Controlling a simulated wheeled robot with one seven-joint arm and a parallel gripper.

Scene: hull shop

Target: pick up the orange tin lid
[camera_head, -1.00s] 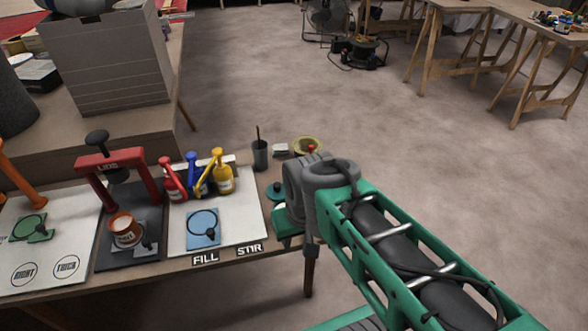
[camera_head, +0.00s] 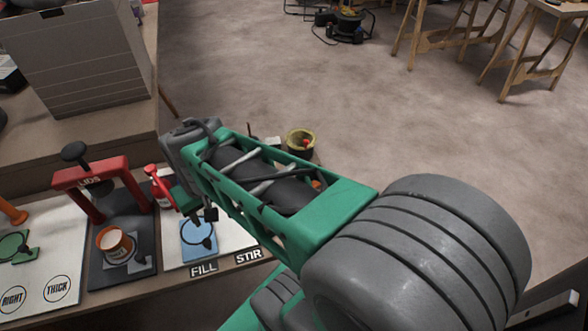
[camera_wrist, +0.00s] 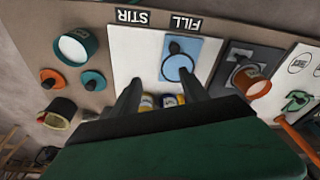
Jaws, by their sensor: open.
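The orange tin lid (camera_wrist: 49,79) lies flat on the bench at the left of the wrist view, with a dark knob on top. In the head view my arm covers most of that area. My gripper (camera_wrist: 160,84) is open and empty, its two dark fingers over the white mat near the blue pad, well to the right of the lid in the wrist view. In the head view the gripper (camera_head: 196,208) is partly hidden, above the blue pad (camera_head: 198,240). A teal lid (camera_wrist: 93,82) lies just right of the orange one.
A teal tin (camera_wrist: 75,47) and a dark pot with a yellowish rim (camera_wrist: 58,115) stand near the lids. An orange tin (camera_head: 116,244) stands under the red LIDS press (camera_head: 92,180). Paint bottles (camera_wrist: 158,101) stand between my fingers in the wrist view.

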